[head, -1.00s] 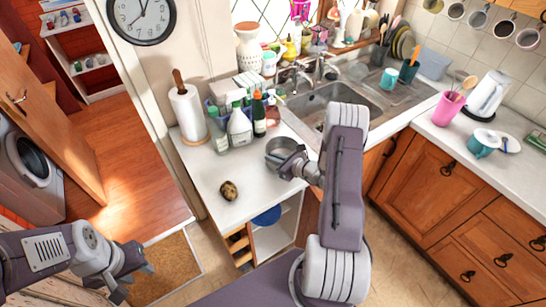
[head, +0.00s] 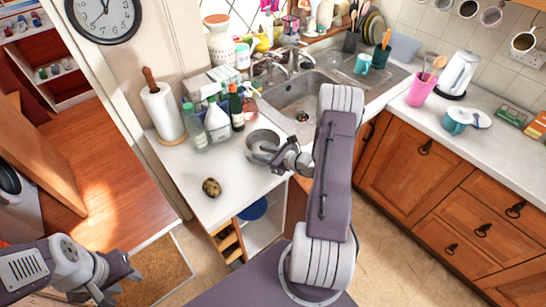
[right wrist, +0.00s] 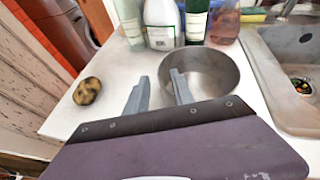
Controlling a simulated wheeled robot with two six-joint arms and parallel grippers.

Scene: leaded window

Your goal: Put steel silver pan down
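The steel silver pan (head: 262,137) is upright at the right part of the white counter, near the sink; it also shows in the right wrist view (right wrist: 212,75). I see no handle. My right gripper (head: 272,154) is at the pan's near side. In the right wrist view its two fingers (right wrist: 158,80) are apart, one overlapping the pan's inside and the other outside its wall. Whether they touch the wall is unclear. The pan appears to rest on the counter. My left gripper (head: 122,283) is empty, fingers apart, low at the left, away from the counter.
A potato-like object (head: 211,187) lies left of the pan. Several bottles (head: 217,120) and a paper towel roll (head: 164,112) stand behind. The sink (head: 300,100) is to the right.

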